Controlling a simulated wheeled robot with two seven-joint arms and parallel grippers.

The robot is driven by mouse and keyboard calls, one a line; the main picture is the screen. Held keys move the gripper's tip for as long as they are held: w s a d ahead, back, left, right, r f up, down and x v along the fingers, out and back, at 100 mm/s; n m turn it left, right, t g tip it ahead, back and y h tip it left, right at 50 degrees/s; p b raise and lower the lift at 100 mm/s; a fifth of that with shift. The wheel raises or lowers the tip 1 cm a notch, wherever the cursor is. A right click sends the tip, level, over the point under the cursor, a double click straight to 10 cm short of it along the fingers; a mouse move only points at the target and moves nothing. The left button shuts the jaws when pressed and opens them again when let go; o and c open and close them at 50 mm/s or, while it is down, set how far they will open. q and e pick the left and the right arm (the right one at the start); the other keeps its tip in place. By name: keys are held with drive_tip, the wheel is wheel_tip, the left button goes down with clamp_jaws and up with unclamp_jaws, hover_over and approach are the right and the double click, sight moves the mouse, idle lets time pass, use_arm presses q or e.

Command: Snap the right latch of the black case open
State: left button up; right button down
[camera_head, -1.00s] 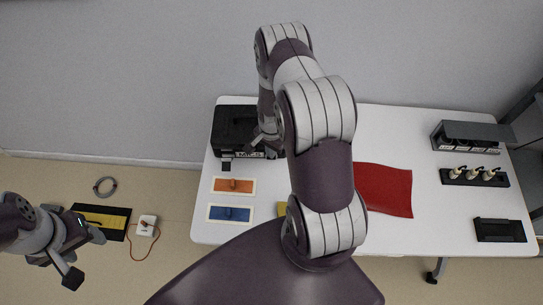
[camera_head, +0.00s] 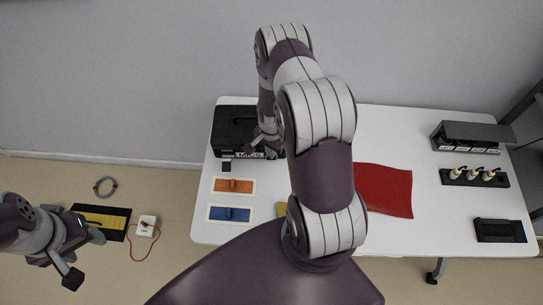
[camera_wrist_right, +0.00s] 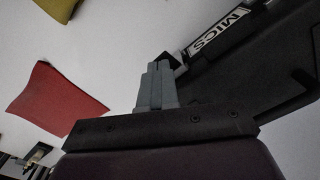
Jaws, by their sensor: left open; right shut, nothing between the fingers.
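The black case (camera_head: 235,125) stands at the table's back left, its white MICS label (camera_head: 248,155) on the front. In the right wrist view the case (camera_wrist_right: 270,65) fills the right side, with the label (camera_wrist_right: 218,33) above. My right gripper (camera_head: 266,146) is at the case's front right, shut and empty. In the wrist view its closed fingers (camera_wrist_right: 157,80) point at a small dark piece (camera_wrist_right: 170,60) by the label's end, possibly the right latch; contact is unclear. In the head view my right arm and gripper hide that corner. My left gripper (camera_head: 86,257) is open and empty, off the table's left.
A small dark flap (camera_head: 226,166) shows at the case's front left. Orange (camera_head: 233,186) and blue (camera_head: 230,214) panels lie in front. A red cloth (camera_head: 388,190), a grey rack (camera_head: 470,136) and a bottle holder (camera_head: 474,177) are further right on the white table (camera_head: 440,225).

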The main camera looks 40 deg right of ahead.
drive_tip(key=shift+f+b, duration=0.65)
drive_tip(key=shift+f, duration=0.1)
idle(0.5)
drive_tip(key=shift+f, duration=0.15)
idle(0.4)
wheel_tip(320, 180, up, 7)
drive_tip(key=s+a+p, duration=0.1)
drive_tip(key=p, duration=0.5)
drive_tip(key=shift+s, duration=0.3)
drive_tip(key=shift+a, duration=0.1)
